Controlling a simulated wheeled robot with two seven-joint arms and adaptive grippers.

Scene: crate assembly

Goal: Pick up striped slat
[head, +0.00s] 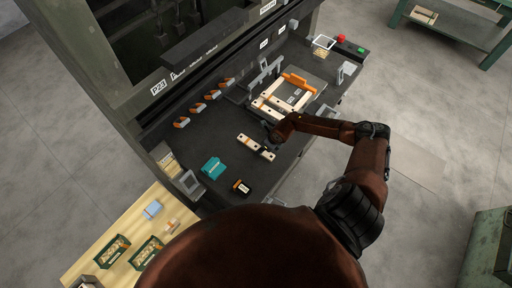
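A pale slat with dark stripes (256,147) lies on the dark bench top, left of the crate frame. The partly built crate (265,105), with pale slats and an orange piece (297,81), sits at the back right of the bench. My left gripper is not in view.
Several orange-and-white pieces (212,95) line the back. A red button (340,38) stands at the far right. A wooden table (100,250) with green bins is lower left.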

